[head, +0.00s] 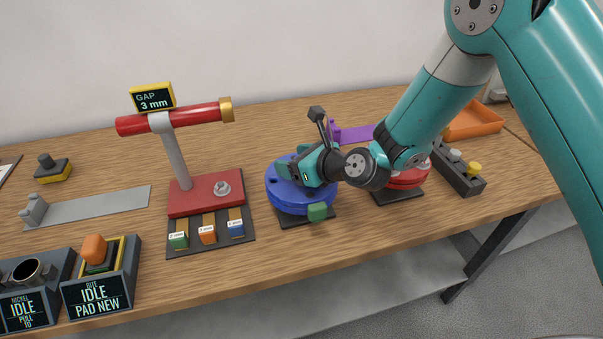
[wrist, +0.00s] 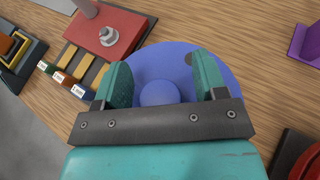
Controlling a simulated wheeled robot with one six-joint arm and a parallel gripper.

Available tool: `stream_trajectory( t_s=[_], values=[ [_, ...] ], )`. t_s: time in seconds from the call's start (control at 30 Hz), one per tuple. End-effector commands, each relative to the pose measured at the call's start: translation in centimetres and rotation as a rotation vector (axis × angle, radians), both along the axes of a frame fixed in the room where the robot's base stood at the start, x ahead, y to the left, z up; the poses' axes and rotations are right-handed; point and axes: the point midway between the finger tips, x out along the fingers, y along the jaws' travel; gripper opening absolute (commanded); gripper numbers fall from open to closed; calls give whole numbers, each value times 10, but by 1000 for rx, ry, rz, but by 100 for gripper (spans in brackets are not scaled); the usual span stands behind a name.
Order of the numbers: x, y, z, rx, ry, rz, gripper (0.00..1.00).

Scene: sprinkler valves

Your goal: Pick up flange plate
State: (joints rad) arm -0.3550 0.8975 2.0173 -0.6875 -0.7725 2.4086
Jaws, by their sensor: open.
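A blue round plate (head: 279,194), which appears to be a flange plate, lies on a dark square base in the middle of the bench. In the wrist view the blue plate (wrist: 163,62) fills the middle, with a raised round blue knob (wrist: 159,94) at its centre. My gripper (wrist: 162,85) is open, with one teal finger on each side of the knob. Clear gaps show between the knob and both fingers. In the head view my gripper (head: 288,171) is low over the plate and hides part of it. Whether the fingers touch the plate cannot be told.
A red stand (head: 205,192) with a red pipe and a gap display stands to the left, with small coloured blocks before it. A red round part (head: 408,180) and dark button box (head: 458,172) are to the right.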

Motion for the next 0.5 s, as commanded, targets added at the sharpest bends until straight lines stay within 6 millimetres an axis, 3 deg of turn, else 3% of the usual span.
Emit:
stream_trajectory(
  t_s=[0.07,0.33,0.5],
  values=[
    [0,0,0,0,0,0,65],
    [0,-1,0,0,0,0,3],
    [0,-1,0,1,1,0,0]
  ],
)
